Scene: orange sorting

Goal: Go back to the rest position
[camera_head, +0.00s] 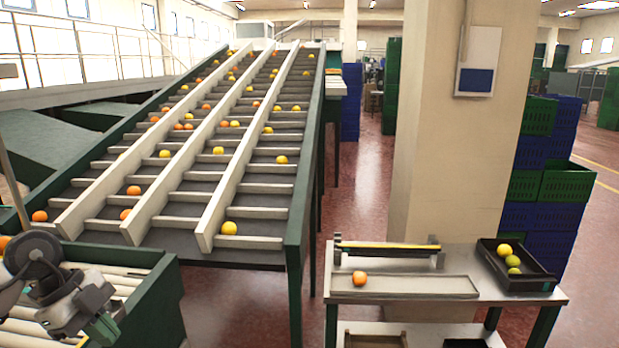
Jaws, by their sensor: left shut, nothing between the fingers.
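My left gripper (103,328) is at the lower left, shut and empty, above the roller conveyor (150,290). My grey arm comes in from the left edge behind it. My right gripper is not in view. An orange (359,278) lies at the left end of a shallow light tray (430,286) on the metal side table (545,297). A black crate (545,283) at the table's right holds yellow and greenish fruits (514,262). My left gripper is well apart from the table and these fruits.
A sloped conveyor (215,195) with several oranges and yellow fruits rises behind. A beige pillar (455,130) stands behind the table. Green and blue crates (565,182) are stacked at right. Red floor (225,310) shows between the roller conveyor and the table.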

